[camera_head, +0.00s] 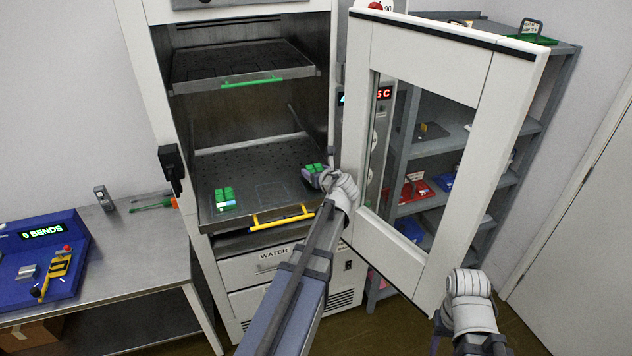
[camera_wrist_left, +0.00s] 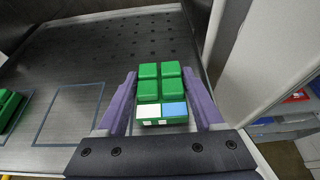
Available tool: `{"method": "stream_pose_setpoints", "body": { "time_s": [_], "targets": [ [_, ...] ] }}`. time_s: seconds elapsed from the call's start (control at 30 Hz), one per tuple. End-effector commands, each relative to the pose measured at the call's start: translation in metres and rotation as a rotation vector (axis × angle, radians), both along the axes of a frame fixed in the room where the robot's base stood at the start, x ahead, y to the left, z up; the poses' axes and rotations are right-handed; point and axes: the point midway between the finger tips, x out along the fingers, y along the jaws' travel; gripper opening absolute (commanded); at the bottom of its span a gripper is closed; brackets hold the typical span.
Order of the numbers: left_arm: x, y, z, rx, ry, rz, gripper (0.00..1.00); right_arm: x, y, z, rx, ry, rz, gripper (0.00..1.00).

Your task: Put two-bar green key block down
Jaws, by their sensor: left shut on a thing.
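My left gripper (camera_head: 322,176) is shut on a green key block (camera_head: 311,169) at the right side of the lower perforated shelf (camera_head: 250,165). In the left wrist view the block (camera_wrist_left: 160,82) sits between the two purple fingers (camera_wrist_left: 160,105), with green keys and one white and one blue key at its near end. Its bar marks are too small to read. I cannot tell whether it touches the shelf. A second green key block (camera_head: 224,199) stands on the shelf's left side; its edge shows in the wrist view (camera_wrist_left: 8,106).
A bare outlined rectangle (camera_wrist_left: 70,113) lies on the shelf between the blocks. The shelf has a yellow front handle (camera_head: 281,217). An upper rack (camera_head: 240,62) hangs above. The open cabinet door (camera_head: 481,85) stands right of my left arm. A steel table (camera_head: 125,245) stands at left.

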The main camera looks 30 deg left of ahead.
Motion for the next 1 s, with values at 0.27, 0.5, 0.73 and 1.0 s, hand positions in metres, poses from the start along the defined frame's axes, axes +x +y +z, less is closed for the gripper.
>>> {"method": "stream_pose_setpoints", "body": {
  "time_s": [0.27, 0.5, 0.73, 1.0],
  "targets": [
    [0.000, 0.000, -0.019, 0.000, 0.000, 0.000, 0.14, 0.000, 0.000, -0.020, 0.000, -0.001, -0.002, 0.50],
    [0.000, 0.000, -0.022, 0.000, 0.000, 0.000, 0.14, 0.000, 0.000, -0.022, 0.000, -0.001, -0.002, 0.50],
    [0.000, 0.000, -0.022, -0.001, 0.001, 0.000, 0.88, 0.000, 0.000, -0.022, 0.000, -0.001, -0.002, 0.50],
    [0.000, 0.000, -0.022, 0.000, 0.000, 0.000, 0.99, 0.000, 0.000, -0.022, 0.000, -0.001, -0.002, 0.50]
  ]
}}
